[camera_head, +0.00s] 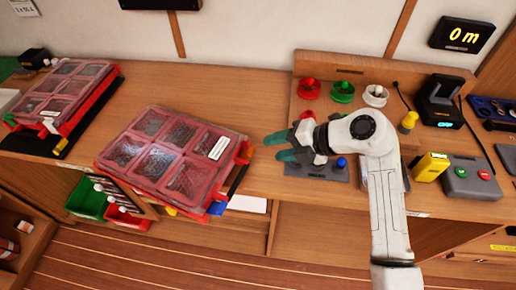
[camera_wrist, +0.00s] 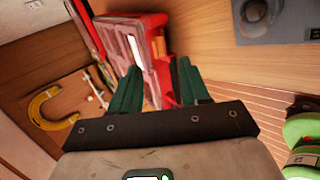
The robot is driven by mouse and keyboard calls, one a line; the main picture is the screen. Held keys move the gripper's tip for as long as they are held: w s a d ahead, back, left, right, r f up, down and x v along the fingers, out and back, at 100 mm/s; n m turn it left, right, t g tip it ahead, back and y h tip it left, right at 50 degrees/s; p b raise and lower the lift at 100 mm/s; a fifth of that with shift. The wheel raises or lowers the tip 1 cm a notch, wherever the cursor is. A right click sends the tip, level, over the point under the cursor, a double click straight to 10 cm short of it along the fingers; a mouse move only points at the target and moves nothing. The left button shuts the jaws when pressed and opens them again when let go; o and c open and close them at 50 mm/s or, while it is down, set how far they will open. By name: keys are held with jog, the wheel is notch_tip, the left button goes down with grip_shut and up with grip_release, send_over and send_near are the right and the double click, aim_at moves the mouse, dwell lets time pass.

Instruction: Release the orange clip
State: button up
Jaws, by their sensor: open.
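A red case (camera_head: 120,178) with a clear compartmented lid lies shut on the wooden bench, left of my gripper. On its right end an orange-red clip (camera_head: 245,150) sits at the far corner and a blue clip (camera_head: 217,208) at the near corner, with a dark handle between them. I cannot tell whether the orange-red clip is fastened. My gripper (camera_head: 279,147) is open and empty, its green fingers pointing left at that clip, a short gap away. In the wrist view the red case (camera_wrist: 128,38) lies beyond the open fingers of my gripper (camera_wrist: 158,78).
A second red case (camera_head: 70,85) lies at the far left. Several coloured spools (camera_head: 342,92) stand on a wooden rack behind my arm. A yellow device (camera_head: 430,167) and a grey button box (camera_head: 470,180) stand at the right. Bench behind the middle case is clear. A display reads 0 m.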

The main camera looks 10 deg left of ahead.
aim_at(252, 152)
jog(key=x, duration=0.7)
grip_shut()
dwell(0.3)
jog(key=shift+f, duration=0.1)
